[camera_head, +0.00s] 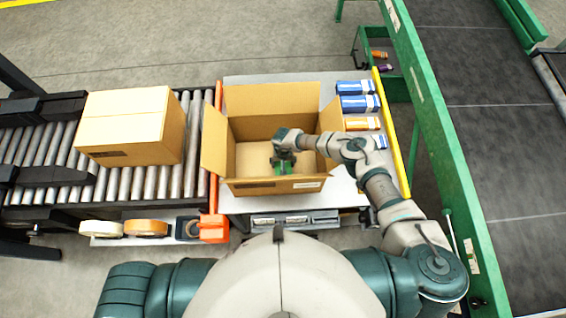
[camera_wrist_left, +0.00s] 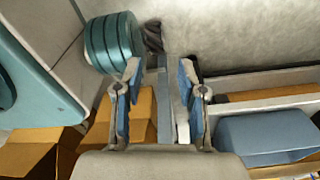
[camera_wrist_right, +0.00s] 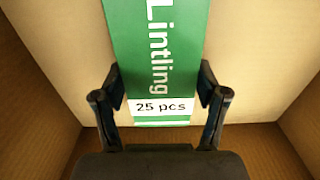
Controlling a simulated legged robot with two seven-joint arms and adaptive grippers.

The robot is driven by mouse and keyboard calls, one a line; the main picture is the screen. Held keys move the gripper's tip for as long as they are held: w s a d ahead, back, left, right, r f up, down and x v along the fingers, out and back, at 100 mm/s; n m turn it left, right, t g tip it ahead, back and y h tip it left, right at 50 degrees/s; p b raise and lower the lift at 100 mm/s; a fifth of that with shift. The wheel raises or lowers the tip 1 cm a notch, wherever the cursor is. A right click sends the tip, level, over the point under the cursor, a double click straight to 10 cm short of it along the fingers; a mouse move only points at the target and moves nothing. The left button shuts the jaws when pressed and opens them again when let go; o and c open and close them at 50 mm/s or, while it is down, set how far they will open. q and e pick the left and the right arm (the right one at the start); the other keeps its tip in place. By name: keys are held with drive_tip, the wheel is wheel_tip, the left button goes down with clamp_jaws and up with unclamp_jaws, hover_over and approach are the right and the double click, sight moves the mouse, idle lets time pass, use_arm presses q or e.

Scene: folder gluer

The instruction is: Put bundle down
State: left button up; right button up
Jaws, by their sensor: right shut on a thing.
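The bundle (camera_wrist_right: 150,60) is green with white lettering "Lintling" and a white "25 pcs" label. In the right wrist view my right gripper (camera_wrist_right: 162,85) has its fingers on both sides of it, shut on it. In the head view the right gripper (camera_head: 283,160) reaches down inside the open cardboard box (camera_head: 252,186), and a bit of the green bundle (camera_head: 284,168) shows below it. Whether the bundle touches the box floor cannot be told. My left gripper (camera_wrist_left: 160,95) is open and empty in the left wrist view, away from the box.
The open box stands on a grey table with its flaps spread. Blue bundles (camera_head: 358,104) and an orange bundle (camera_head: 362,124) lie right of it. A closed carton (camera_head: 130,125) sits on the roller conveyor (camera_head: 120,185) at left. Tape rolls (camera_head: 146,228) lie on a shelf below.

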drive_tip(key=o, duration=1.2)
use_arm(q)
drive_tip(key=shift+w, duration=0.15)
use_arm(e)
drive_tip(key=shift+o, duration=0.2)
use_arm(q)
drive_tip(key=shift+r, duration=0.15)
use_arm(e)
drive_tip(key=shift+r, duration=0.1)
wheel_tip(320, 180, up, 5)
drive_tip(key=shift+w+f+p, duration=0.15)
drive_tip(key=shift+p, duration=0.5)
use_arm(q)
drive_tip(key=shift+s+a+f, duration=0.15)
drive_tip(key=shift+s, duration=0.7)
drive_tip(key=shift+s+a+f, duration=0.2)
drive_tip(key=shift+s, duration=0.6)
drive_tip(key=shift+s+a+f, duration=0.15)
drive_tip(key=shift+s, duration=0.7)
use_arm(e)
wheel_tip(320, 180, up, 7)
drive_tip(key=shift+r, duration=0.2)
